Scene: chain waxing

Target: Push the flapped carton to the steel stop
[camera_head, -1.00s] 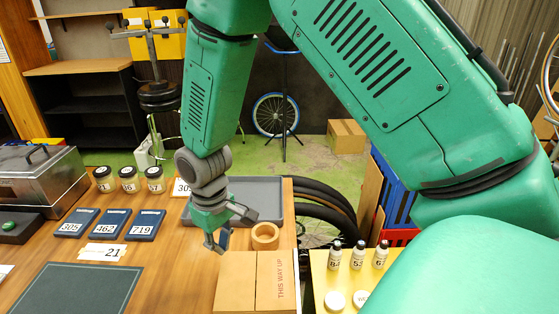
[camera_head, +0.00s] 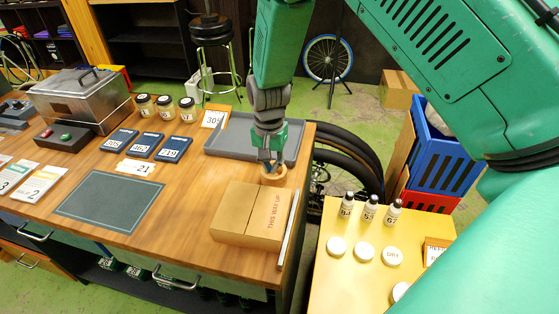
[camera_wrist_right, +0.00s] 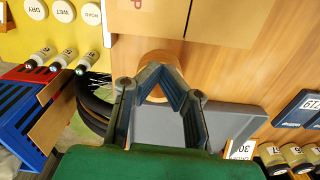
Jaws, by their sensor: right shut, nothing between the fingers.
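The flapped carton (camera_head: 240,213) is a closed tan box marked "THIS WAY UP". It lies on the wooden bench near its right edge; part of it shows at the top of the wrist view (camera_wrist_right: 235,22). The steel stop appears to be the thin metal strip (camera_head: 288,236) along the bench edge, just right of the carton; whether they touch is unclear. My left gripper is out of view.
A grey tray (camera_head: 228,142) lies behind the gripper. A dark mat (camera_head: 120,200) lies left of the carton, with bare wood between. Blue boxes (camera_head: 155,146) and jars stand farther left. A yellow table (camera_head: 345,270) with bottles and round tins stands right of the bench.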

